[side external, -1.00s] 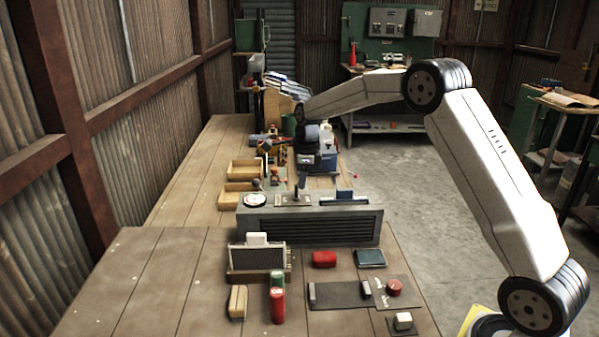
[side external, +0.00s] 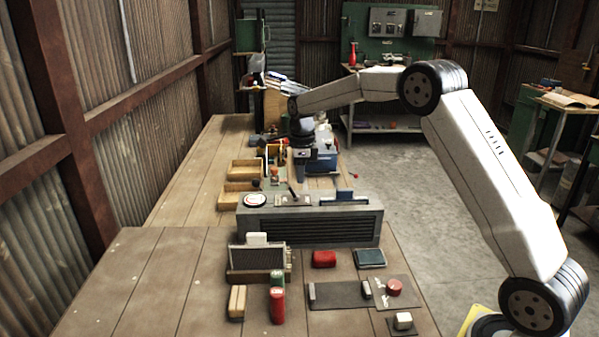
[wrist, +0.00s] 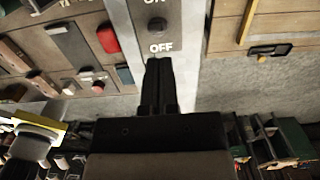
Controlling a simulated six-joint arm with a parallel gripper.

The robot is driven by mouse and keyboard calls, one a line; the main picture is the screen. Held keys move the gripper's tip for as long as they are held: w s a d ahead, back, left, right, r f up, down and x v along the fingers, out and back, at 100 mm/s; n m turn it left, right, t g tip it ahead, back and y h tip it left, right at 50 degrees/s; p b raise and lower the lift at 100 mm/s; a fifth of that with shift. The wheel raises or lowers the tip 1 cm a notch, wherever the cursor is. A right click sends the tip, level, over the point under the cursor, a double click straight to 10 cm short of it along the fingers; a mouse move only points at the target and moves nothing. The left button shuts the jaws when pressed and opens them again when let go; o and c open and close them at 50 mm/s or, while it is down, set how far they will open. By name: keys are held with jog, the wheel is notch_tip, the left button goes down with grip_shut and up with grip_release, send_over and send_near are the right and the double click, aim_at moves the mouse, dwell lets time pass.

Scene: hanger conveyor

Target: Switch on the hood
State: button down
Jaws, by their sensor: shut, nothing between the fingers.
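The hood is most likely the long grey box with a slatted front (side external: 310,226) at the middle of the bench in the side view. On its top a dark lever (side external: 293,194) leans on a small plate. In the wrist view a pale strip carries the words ON and OFF (wrist: 160,48), with a dark rounded part (wrist: 158,27) between them. My gripper (wrist: 158,65) is shut and empty, its fingertips just below the word OFF. In the side view my wrist is above and behind the box, apart from the lever; the fingertips are hard to make out there.
A white dial (side external: 256,200) and a blue item (side external: 345,195) sit on the box top. In front lie a red button (side external: 395,287), a red case (side external: 324,259) and a red cylinder (side external: 277,305). Wooden trays (side external: 240,170) stand behind at the left.

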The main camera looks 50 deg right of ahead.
jog(key=shift+r, duration=0.1)
dwell(0.3)
notch_tip(320, 180, up, 10)
jog(key=w+a, duration=0.1)
jog(key=shift+w+a, duration=0.15)
dwell(0.5)
jog(key=shift+f, duration=0.2)
jog(key=s+a+f+n, duration=0.3)
jog(key=s+f+n, duration=0.2)
jog(key=s+n, duration=0.4)
jog(key=s+a+f+n+t, duration=0.1)
jog(key=s+a+f+n, duration=0.3)
jog(key=s+n, duration=0.5)
jog(key=s+a+f+n+t, duration=0.1)
jog(key=s+a+f+n, duration=0.3)
jog(key=s+f+n, duration=0.3)
jog(key=s+n, duration=0.2)
jog(key=shift+s+f, duration=0.25)
jog(key=shift+s, duration=0.05)
